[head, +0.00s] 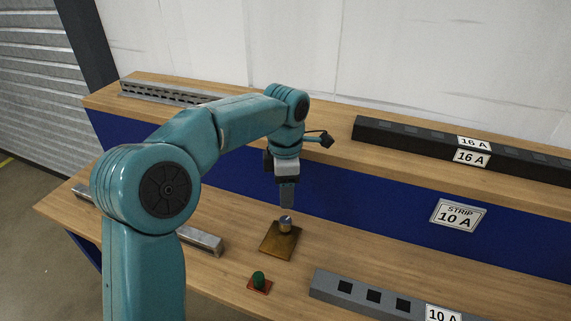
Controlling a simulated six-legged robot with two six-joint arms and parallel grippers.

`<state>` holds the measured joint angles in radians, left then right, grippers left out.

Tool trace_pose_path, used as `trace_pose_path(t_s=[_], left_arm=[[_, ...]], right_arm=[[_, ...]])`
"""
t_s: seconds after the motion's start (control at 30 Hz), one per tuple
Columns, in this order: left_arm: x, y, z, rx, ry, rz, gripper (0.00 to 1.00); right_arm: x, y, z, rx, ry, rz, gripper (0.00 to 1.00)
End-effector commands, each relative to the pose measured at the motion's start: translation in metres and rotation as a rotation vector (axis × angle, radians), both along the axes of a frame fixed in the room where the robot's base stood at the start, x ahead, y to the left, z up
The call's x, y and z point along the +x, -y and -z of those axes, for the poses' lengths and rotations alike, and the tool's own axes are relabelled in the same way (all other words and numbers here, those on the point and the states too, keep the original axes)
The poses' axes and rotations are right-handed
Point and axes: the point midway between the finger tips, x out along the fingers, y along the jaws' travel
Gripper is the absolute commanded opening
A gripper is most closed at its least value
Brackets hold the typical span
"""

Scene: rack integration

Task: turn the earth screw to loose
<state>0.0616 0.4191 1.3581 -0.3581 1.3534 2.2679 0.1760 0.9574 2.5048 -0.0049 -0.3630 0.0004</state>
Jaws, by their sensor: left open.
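The earth screw (285,222) is a small silver round knob standing upright on a square brass plate (277,244) on the lower wooden shelf. My left gripper (287,204) points straight down just above the screw. It is open, and its fingers line up one behind the other in this view, so the gap between them is hidden. A small gap seems to show between the fingertips and the screw; whether they touch is hard to tell. My right gripper is out of view.
A green button on a red base (259,282) sits in front of the plate. A grey 10 A strip (372,299) lies to the right, and a metal rail (202,240) to the left. A black 16 A strip (400,134) lies on the upper shelf. A blue panel (350,195) rises behind.

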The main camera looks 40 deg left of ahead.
Motion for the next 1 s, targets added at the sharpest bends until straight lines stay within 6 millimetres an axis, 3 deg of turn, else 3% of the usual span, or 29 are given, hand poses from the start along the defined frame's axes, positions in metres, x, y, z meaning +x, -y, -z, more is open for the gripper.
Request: trace_pose_path(t_s=[0.03,0.1,0.3,0.77,1.0], left_arm=[[0.001,0.001,-0.016,0.000,0.004,0.001,0.59],[0.001,0.000,-0.031,0.000,0.004,0.001,0.59],[0.000,0.000,-0.056,0.000,0.001,0.001,0.59],[0.000,0.000,-0.060,0.000,0.000,0.015,0.59],[0.003,0.000,-0.060,0.003,0.014,0.239,0.59]], right_arm=[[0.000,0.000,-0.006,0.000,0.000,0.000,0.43],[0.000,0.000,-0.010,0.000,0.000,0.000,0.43],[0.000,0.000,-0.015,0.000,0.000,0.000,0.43],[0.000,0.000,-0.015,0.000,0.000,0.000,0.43],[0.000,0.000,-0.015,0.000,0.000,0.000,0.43]])
